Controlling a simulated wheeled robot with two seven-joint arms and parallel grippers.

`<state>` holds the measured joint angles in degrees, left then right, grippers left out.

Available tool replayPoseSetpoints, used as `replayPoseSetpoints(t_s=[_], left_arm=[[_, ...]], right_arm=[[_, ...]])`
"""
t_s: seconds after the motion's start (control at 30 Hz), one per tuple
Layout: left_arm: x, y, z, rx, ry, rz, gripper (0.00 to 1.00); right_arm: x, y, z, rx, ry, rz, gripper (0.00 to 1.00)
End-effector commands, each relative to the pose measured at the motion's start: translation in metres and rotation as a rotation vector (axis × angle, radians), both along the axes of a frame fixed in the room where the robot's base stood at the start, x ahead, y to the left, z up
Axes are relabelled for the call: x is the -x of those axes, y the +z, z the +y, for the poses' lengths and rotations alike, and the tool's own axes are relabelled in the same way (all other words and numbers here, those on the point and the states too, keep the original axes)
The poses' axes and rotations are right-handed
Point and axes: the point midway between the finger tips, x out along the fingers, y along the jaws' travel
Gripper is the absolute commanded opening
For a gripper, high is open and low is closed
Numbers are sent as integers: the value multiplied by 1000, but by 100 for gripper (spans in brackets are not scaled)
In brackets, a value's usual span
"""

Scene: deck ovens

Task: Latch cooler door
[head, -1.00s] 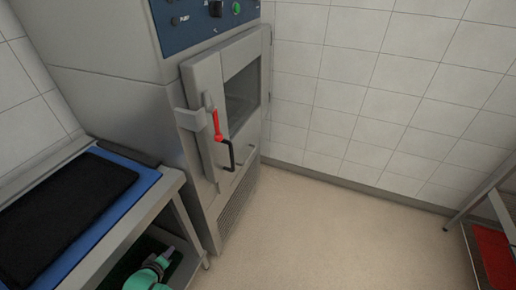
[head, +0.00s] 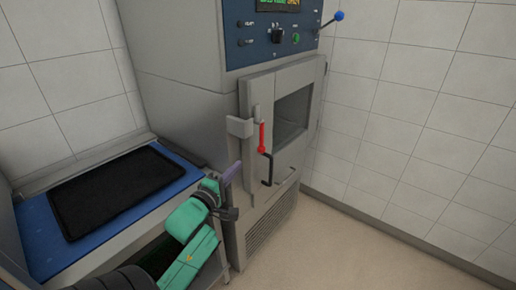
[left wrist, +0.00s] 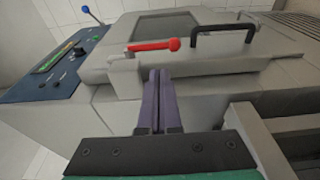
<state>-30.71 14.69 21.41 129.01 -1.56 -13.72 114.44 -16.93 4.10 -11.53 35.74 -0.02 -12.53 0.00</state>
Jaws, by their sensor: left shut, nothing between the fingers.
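The grey cooler door (head: 289,112) with a dark window is on the front of the steel cabinet. Whether it is fully flush is hard to tell. A red latch lever (head: 262,136) stands near upright at the door's left edge, its ball end down, beside a grey bracket (head: 240,127). In the left wrist view the red lever (left wrist: 152,46) lies just beyond my fingertips. A black handle (head: 268,169) is below it. My left gripper (head: 232,172) is shut and empty, left of and below the lever; its purple fingers (left wrist: 157,75) point toward the bracket. My right gripper is not in view.
A steel table with a blue surface (head: 38,234) and a black tray (head: 125,190) stands left of the cabinet. The blue control panel (head: 268,40) and a blue-ball lever (head: 338,16) are above the door. The floor (head: 330,245) in front is clear.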

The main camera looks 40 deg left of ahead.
Motion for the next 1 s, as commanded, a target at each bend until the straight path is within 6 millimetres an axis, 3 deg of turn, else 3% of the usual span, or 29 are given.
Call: replayPoseSetpoints(t_s=[0.6, 0.73, 1.0], left_arm=[[-119, 2, 27, -2, 1, 0, 0], [-129, 1, 28, -1, 0, 0, 0], [-130, 0, 28, -1, 0, 1, 0]], right_arm=[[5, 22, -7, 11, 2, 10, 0], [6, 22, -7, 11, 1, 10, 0], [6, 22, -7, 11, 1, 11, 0]])
